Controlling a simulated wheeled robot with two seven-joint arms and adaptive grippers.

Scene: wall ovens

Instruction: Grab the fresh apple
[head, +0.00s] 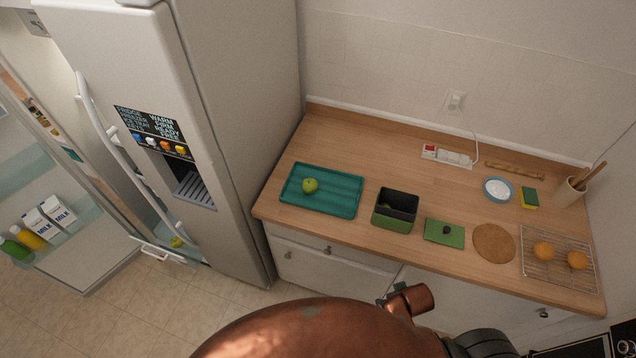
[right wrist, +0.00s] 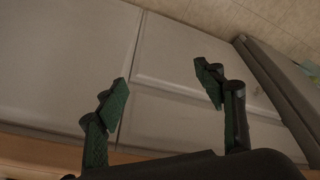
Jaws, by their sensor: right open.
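A green apple (head: 310,185) sits on the left part of a teal tray (head: 340,207) on the wooden counter. A small yellow-green round thing (head: 177,242) lies low in the open fridge; I cannot tell what it is. My right gripper (right wrist: 163,84) is open and empty in the right wrist view, facing pale cabinet fronts. The apple is not in that view. The right gripper's fingers do not show in the head view, where only parts of my own arm appear at the bottom. My left gripper is not in view.
A large fridge (head: 235,120) stands left of the counter, its door open. Right of the tray are a green bin (head: 392,222), a green board (head: 436,237), a round mat (head: 493,243) and a wire rack (head: 561,275) with two oranges. The counter behind the tray is clear.

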